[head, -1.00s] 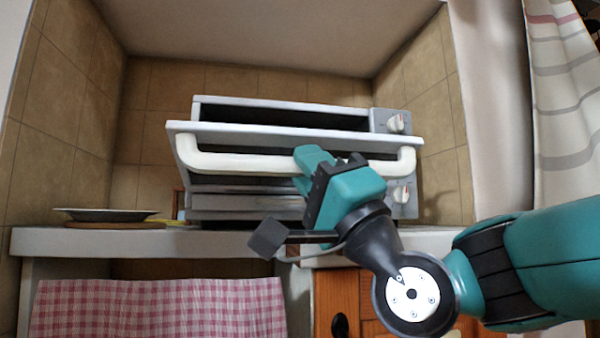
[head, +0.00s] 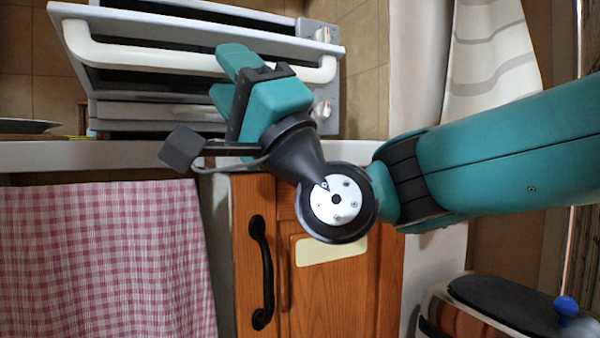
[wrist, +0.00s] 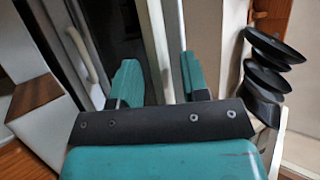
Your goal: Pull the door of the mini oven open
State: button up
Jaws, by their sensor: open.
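The mini oven (head: 110,113) stands on a shelf in a tiled niche. Its door (head: 190,35) leans outward at the top, with a dark gap behind its upper edge. A long white bar handle (head: 140,57) runs across the door. My gripper (head: 227,75) is open, its teal fingers overlapping the right half of the handle in the head view. In the wrist view both fingers (wrist: 159,78) are apart, with a pale upright strip showing beyond the space between them. A pale curved bar (wrist: 84,52) lies left of the fingers. I cannot tell whether they touch the handle.
Oven knobs (head: 322,108) sit on the right panel. A plate (head: 25,126) lies on the shelf (head: 100,153) at left. Below are a checked cloth (head: 105,250) and a wooden cabinet (head: 345,285) with a black handle. A bin-like container (head: 510,305) stands at lower right.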

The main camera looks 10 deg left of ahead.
jog(key=b+v, duration=0.9)
jog(key=v, duration=0.6)
jog(key=shift+b, duration=0.35)
jog(key=shift+s, duration=0.15)
